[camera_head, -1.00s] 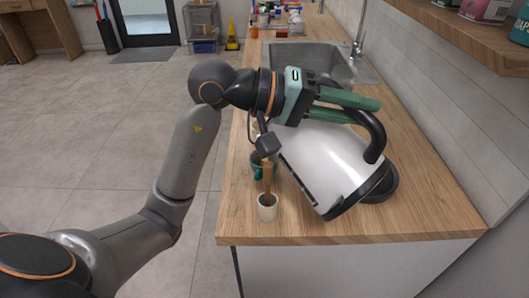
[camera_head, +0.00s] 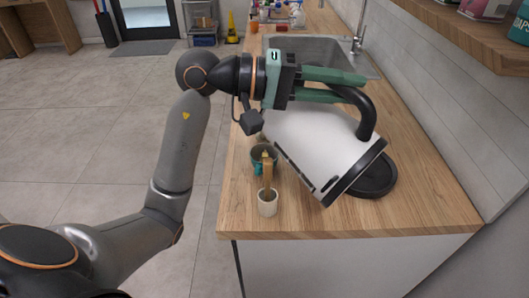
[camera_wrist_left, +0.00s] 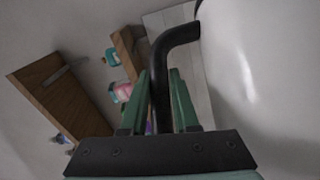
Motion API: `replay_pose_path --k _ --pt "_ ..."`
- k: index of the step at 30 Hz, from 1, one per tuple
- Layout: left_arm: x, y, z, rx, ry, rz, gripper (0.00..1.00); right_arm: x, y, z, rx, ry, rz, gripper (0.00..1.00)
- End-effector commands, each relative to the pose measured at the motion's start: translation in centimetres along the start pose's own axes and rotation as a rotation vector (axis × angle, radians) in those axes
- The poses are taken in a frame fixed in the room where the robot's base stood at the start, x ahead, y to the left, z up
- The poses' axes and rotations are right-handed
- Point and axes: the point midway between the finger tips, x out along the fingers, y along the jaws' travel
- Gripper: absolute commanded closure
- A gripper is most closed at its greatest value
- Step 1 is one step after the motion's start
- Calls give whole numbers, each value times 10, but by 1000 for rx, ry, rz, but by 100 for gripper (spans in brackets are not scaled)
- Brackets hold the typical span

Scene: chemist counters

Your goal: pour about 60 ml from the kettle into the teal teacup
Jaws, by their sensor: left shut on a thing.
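The white kettle (camera_head: 320,145) with a black handle (camera_head: 367,118) is held tilted above the counter, its base end toward the lower right. My left gripper (camera_head: 352,87) is shut on the handle; the handle also shows between the green fingers in the left wrist view (camera_wrist_left: 160,80). The teal teacup (camera_head: 257,168) stands on the counter at the kettle's left, with its dark inside partly visible. The kettle's spout is hidden behind my wrist parts, and I cannot make out any stream or the level in the cup. My right gripper is not in view.
A white holder (camera_head: 268,206) with an upright wooden tool (camera_head: 267,175) stands just in front of the teacup and partly covers it. The black kettle base (camera_head: 377,182) lies at the right. A sink (camera_head: 325,50) is behind. The counter's front right is clear.

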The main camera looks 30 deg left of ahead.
Motion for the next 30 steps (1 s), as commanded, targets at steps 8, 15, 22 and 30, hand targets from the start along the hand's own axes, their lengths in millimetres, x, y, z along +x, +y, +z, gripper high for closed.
replay_pose_path --k 8,15,22,30 --pt "-9 7 -8 -18 8 37 100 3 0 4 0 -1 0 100" --pt "-15 9 -15 -43 8 59 100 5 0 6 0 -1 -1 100" --pt "-14 12 -13 -48 5 65 100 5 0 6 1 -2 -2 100" --pt "-8 12 -6 -37 5 54 100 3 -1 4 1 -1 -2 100"
